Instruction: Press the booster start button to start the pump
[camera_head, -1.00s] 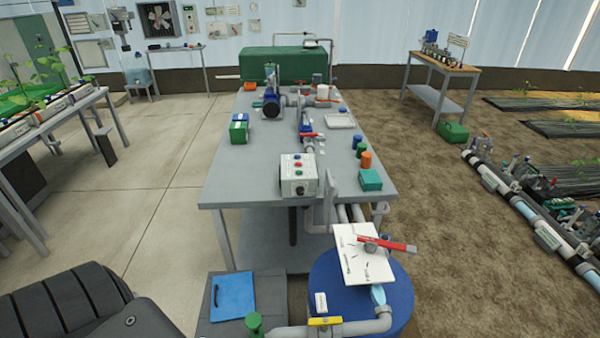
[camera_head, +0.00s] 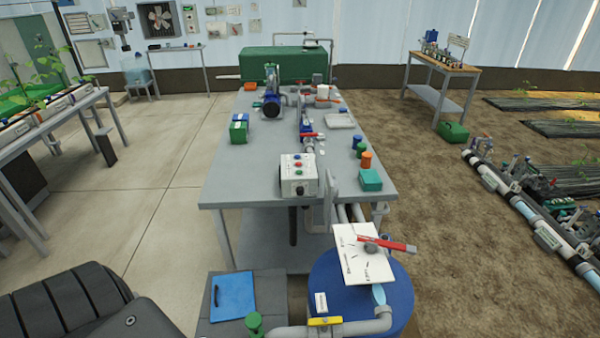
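A light grey control box (camera_head: 298,188) stands at the near edge of the grey table (camera_head: 240,175). Small coloured buttons, a red one among them, show on its sloping top; their labels are too small to read. A pump with a dark round motor end (camera_head: 272,108) stands farther back on the table. Neither of my grippers shows in this view. Nothing touches the control box's buttons.
A blue drum (camera_head: 395,312) with a white dial plate (camera_head: 350,262) and red lever (camera_head: 395,246) stands before the table, right of centre. A pipe with a yellow-handled valve (camera_head: 325,321) runs at the bottom. The concrete floor left of the table is clear.

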